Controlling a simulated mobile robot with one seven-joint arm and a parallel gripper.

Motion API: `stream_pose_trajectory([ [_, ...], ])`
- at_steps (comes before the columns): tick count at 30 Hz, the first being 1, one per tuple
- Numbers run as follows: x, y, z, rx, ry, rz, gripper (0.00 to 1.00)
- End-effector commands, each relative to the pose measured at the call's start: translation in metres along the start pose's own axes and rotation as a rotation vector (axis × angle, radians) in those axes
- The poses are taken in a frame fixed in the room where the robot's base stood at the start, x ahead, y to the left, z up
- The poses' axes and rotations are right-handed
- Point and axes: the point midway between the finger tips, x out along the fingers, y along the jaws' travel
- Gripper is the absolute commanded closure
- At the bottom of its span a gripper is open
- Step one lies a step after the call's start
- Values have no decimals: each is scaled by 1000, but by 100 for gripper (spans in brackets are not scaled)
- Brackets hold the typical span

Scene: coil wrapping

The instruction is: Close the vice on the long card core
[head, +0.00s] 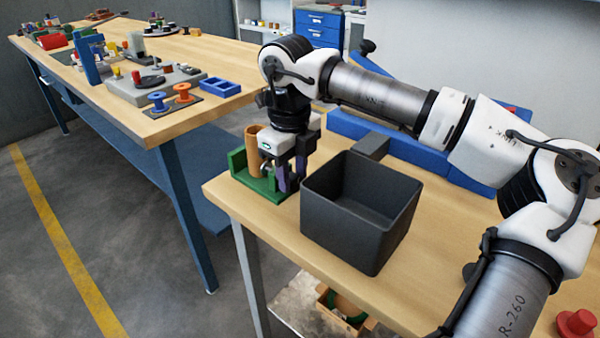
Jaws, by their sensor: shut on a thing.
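The green vice (262,186) stands at the near left corner of the wooden table in the head view. The long card core (253,142) is a brown tube standing upright in it, between its green walls. My gripper (289,184) points down at the right side of the vice, with its purple-tipped fingers low beside the core. It is shut on a part of the vice, seemingly its handle, which the fingers mostly hide. I cannot tell whether the vice jaws touch the core.
A dark open bin (360,212) stands just right of my gripper. A blue block (430,158) lies behind the bin, under my arm. A red knob (576,322) is at lower right. Another bench (190,118) with spools and fixtures stands at left, across a gap.

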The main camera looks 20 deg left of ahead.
Motion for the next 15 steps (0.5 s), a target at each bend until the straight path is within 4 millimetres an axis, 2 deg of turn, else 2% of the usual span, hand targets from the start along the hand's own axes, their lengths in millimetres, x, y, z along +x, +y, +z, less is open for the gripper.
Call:
stream_pose_trajectory([
  [3, -2, -2, -1, 1, 3, 65, 81],
  [12, 0, -2, -1, 0, 3, 82, 81],
  [15, -4, -5, -1, 4, 4, 160, 81],
])
